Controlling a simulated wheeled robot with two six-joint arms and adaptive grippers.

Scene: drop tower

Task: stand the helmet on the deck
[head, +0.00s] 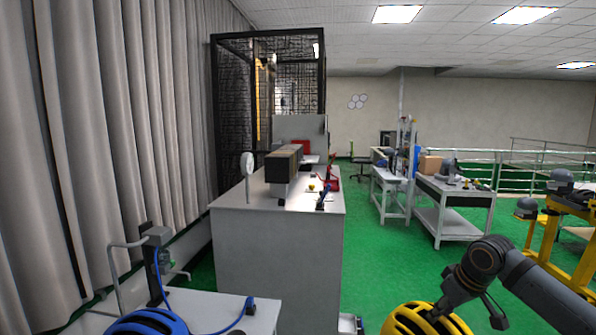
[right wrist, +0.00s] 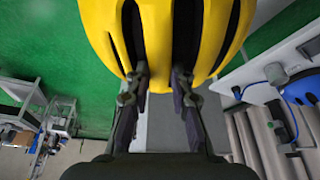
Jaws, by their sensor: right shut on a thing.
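A yellow helmet with black vents (head: 410,320) shows at the bottom of the head view, cut off by the edge. My right gripper (right wrist: 158,82) is shut on the yellow helmet, which fills the top middle of the right wrist view (right wrist: 160,30). The helmet is held in the air over the green floor. A blue helmet (head: 150,324) is at the bottom left on a pale table, and it also shows in the right wrist view (right wrist: 302,88). I cannot tell which surface is the deck. My left gripper is not in view.
A grey cabinet (head: 280,255) with devices on top stands in the middle. A black mesh cage (head: 232,100) rises behind it. A pale table (head: 235,310) is at front left. White benches (head: 452,190) and a yellow frame (head: 560,230) stand right. Green floor between is clear.

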